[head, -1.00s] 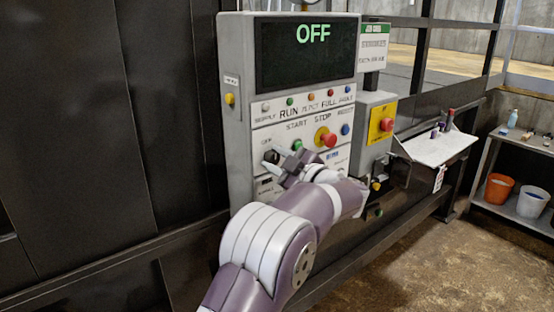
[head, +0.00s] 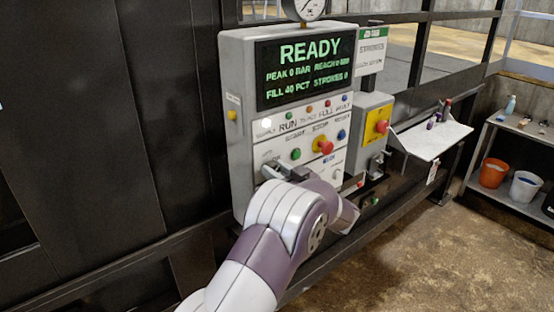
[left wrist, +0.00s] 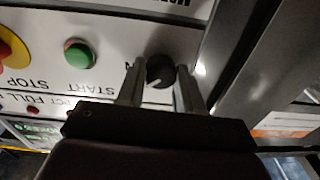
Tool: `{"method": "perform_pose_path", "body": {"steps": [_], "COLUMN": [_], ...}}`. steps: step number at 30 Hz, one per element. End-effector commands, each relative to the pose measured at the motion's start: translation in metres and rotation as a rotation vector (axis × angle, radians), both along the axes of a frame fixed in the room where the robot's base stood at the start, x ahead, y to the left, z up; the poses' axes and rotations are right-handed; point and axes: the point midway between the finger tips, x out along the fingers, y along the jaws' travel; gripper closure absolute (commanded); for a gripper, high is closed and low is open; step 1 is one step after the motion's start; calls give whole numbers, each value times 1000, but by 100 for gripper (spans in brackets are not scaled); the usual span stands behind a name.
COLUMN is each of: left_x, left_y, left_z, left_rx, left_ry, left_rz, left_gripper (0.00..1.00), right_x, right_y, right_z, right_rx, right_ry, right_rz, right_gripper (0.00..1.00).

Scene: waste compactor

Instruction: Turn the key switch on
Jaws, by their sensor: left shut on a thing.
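The key switch (left wrist: 160,68) is a round black knob with a pale pointer mark, on the white control panel in the left wrist view. My left gripper (left wrist: 158,82) is shut on it, one finger on each side. In the head view my left gripper (head: 270,172) is at the lower left of the panel, and the hand mostly hides the knob. The display (head: 305,72) reads READY in green, with lines for peak, fill and strokes. The supply lamp (head: 266,124) glows white. My right gripper is not in view.
A green start button (head: 295,154) and a red stop button (head: 325,147) on yellow sit close to the hand. A grey box (head: 371,112) with another red button is to the right. A white shelf (head: 432,139) and a rack with buckets (head: 493,173) stand farther right.

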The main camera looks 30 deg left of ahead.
Motion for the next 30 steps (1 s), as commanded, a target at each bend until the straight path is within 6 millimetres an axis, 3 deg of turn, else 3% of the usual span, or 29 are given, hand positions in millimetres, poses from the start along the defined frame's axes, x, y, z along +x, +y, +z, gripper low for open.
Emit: {"method": "perform_pose_path", "body": {"steps": [1,9,30], "left_x": [0,0,0], "left_y": [0,0,0], "left_z": [5,3,0], "left_rx": [12,68,95], "left_ry": [28,159,224], "left_rz": [1,0,0], "left_gripper": [95,95,95], "right_x": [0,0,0], "right_y": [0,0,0], "right_z": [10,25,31], "right_rx": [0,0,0], "right_ry": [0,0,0], "right_rz": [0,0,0], "right_gripper": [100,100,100]}}
